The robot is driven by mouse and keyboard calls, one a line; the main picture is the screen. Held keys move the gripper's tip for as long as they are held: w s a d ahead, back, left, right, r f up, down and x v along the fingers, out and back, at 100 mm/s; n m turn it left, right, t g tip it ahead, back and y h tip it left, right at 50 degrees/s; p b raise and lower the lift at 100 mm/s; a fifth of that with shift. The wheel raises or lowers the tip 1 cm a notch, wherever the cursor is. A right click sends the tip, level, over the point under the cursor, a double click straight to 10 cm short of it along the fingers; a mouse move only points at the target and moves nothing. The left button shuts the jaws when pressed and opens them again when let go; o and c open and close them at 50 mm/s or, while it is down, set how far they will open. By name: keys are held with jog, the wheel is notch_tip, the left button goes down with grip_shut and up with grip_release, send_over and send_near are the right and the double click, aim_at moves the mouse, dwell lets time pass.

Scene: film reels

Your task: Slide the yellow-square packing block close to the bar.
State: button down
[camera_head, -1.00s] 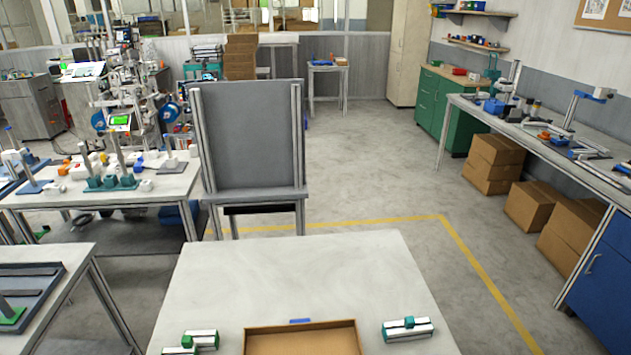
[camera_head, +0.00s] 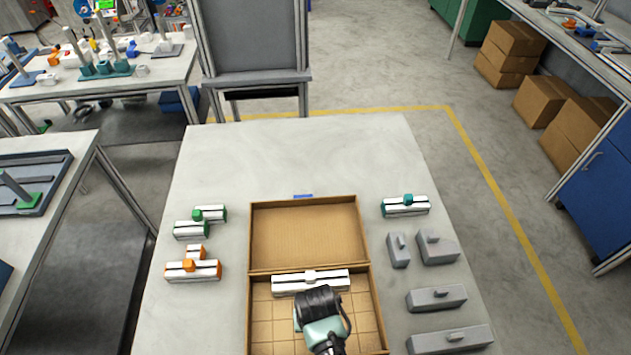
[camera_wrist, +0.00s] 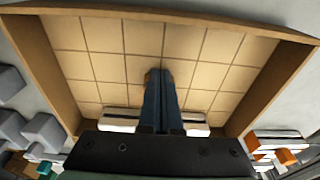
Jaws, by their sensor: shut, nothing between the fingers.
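My gripper (camera_wrist: 164,74) is shut and empty in the wrist view, its dark fingers together over the gridded floor of an open cardboard box (camera_head: 376,306). The wrist view also shows the box wall (camera_wrist: 48,62). In the head view the dark and teal wrist hides the fingertips and part of the floor. A white bar (camera_head: 310,282) with a small knob lies across the far end of the box floor, just beyond my wrist; it also shows behind the fingers in the wrist view (camera_wrist: 118,122). I cannot make out a yellow-square packing block in either current view.
Grey handled blocks (camera_head: 436,298) lie right of the box. A teal-marked rail piece (camera_head: 406,206) lies at upper right; green (camera_head: 192,229) and orange (camera_head: 193,270) ones lie left. The box's flat flap (camera_head: 308,234) extends away from me. The far tabletop (camera_head: 300,155) is clear.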

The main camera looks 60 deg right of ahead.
jog(key=shift+w+d+b, duration=0.6)
jog(key=shift+w+d, duration=0.45)
jog(key=shift+d, duration=0.25)
jog(key=shift+s+a+r+p, duration=0.1)
jog(key=shift+s+a+p, duration=0.5)
jog(key=shift+a+p, duration=0.15)
jog(key=shift+s+a, duration=0.15)
jog(key=shift+a, duration=0.05)
notch_tip(320, 180, up, 6)
jog(key=p, duration=0.6)
jog(key=shift+p, duration=0.3)
